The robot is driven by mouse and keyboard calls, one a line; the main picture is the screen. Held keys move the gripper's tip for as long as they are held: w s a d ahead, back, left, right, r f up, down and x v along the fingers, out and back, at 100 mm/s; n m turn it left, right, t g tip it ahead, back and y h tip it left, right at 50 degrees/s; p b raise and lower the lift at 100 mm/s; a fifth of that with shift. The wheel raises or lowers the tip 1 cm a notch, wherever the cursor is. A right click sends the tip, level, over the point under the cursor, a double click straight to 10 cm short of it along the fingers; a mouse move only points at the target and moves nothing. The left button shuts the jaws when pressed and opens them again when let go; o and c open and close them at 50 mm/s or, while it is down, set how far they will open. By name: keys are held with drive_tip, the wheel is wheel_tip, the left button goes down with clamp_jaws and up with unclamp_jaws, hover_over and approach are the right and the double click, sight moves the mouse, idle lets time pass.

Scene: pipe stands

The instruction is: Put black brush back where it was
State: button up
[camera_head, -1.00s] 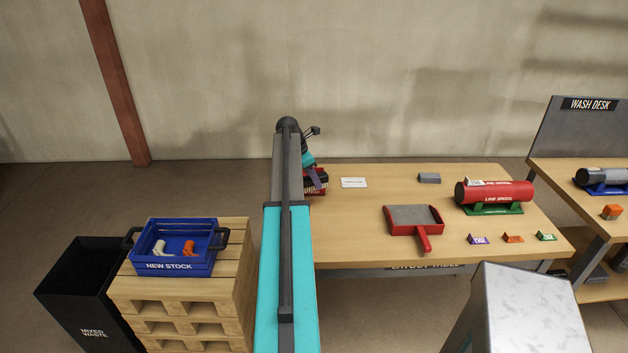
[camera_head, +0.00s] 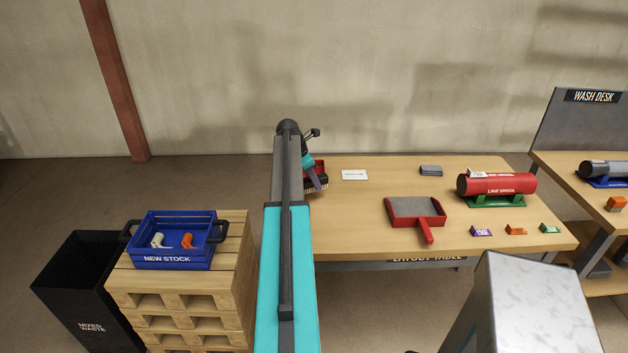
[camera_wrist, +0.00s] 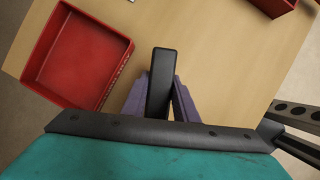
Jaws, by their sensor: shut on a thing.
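My gripper (camera_wrist: 160,95) has purple fingers shut on the black brush (camera_wrist: 162,75), whose narrow black end stands up between them in the wrist view. In the head view my gripper (camera_head: 318,178) is at the left end of the layout table (camera_head: 370,235), largely behind my arm. A red open tray (camera_wrist: 75,50) with pale lettering on one wall lies left of the fingers in the wrist view and looks empty. In the head view this tray (camera_head: 322,167) is partly covered by my arm and gripper.
On the table are a white card (camera_head: 354,174), a grey block (camera_head: 431,171), a red dustpan (camera_head: 416,210), a red cylinder (camera_head: 497,184) on a green stand and small coloured blocks (camera_head: 515,229). A blue crate (camera_head: 168,262) on pallets and a black bin (camera_head: 85,300) stand left.

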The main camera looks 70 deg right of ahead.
sight(314, 191)
drive_tip(key=shift+f+b, duration=0.45)
drive_tip(key=shift+f, duration=2.1)
drive_tip(key=shift+f, duration=0.15)
drive_tip(key=o, duration=0.6)
drive_tip(key=shift+o, duration=0.2)
drive_tip(key=o, duration=0.5)
drive_tip(key=shift+p+v, duration=2.15)
drive_tip(key=shift+v, duration=1.3)
